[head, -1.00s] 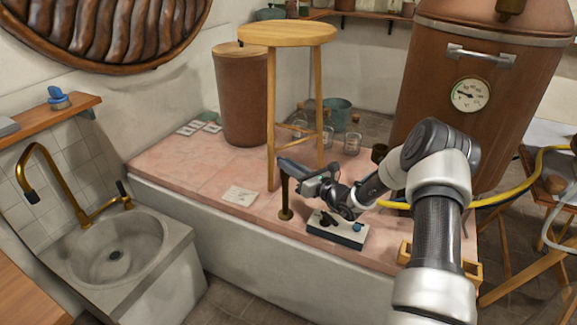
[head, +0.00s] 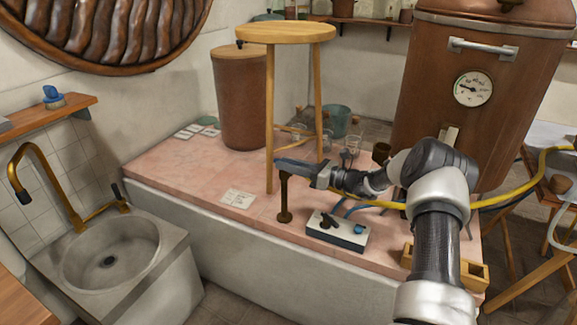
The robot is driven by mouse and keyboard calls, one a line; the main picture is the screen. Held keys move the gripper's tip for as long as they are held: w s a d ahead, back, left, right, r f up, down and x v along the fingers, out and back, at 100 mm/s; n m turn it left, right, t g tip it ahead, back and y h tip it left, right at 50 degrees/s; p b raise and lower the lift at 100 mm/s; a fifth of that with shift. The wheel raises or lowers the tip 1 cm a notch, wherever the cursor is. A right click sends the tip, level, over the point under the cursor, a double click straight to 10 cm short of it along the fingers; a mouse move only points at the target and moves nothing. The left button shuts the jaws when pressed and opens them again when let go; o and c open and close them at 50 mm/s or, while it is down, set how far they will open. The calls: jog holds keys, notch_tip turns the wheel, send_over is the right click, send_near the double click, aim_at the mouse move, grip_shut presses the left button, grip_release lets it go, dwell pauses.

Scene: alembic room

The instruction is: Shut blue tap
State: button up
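A low white-topped box (head: 327,238) with dark sides sits on the pink tiled ledge. A blue knob (head: 359,228), which looks like the blue tap, is on its right part, and a black knob (head: 328,220) is to its left. A blue hose (head: 357,209) runs behind the box. My gripper (head: 281,166) reaches left above and behind the box, apart from the blue knob. Its fingers are at the top of a dark brown post (head: 284,196); I cannot tell whether they touch it. Its finger gap is too small to make out.
A wooden stool (head: 285,35) stands just behind my gripper. A yellow hose (head: 500,197) crosses behind my arm near a copper vessel (head: 430,90). A wooden box frame (head: 470,275) is at the ledge's right front. The ledge is mostly clear left of the post, around a paper card (head: 237,198).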

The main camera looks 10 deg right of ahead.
jog(key=shift+o, duration=0.6)
jog(key=shift+s+d, duration=0.15)
jog(key=shift+d, duration=0.1)
jog(key=p+v, duration=0.2)
jog(key=v, duration=0.9)
jog(key=shift+s+d, duration=0.15)
jog(key=shift+s, duration=0.05)
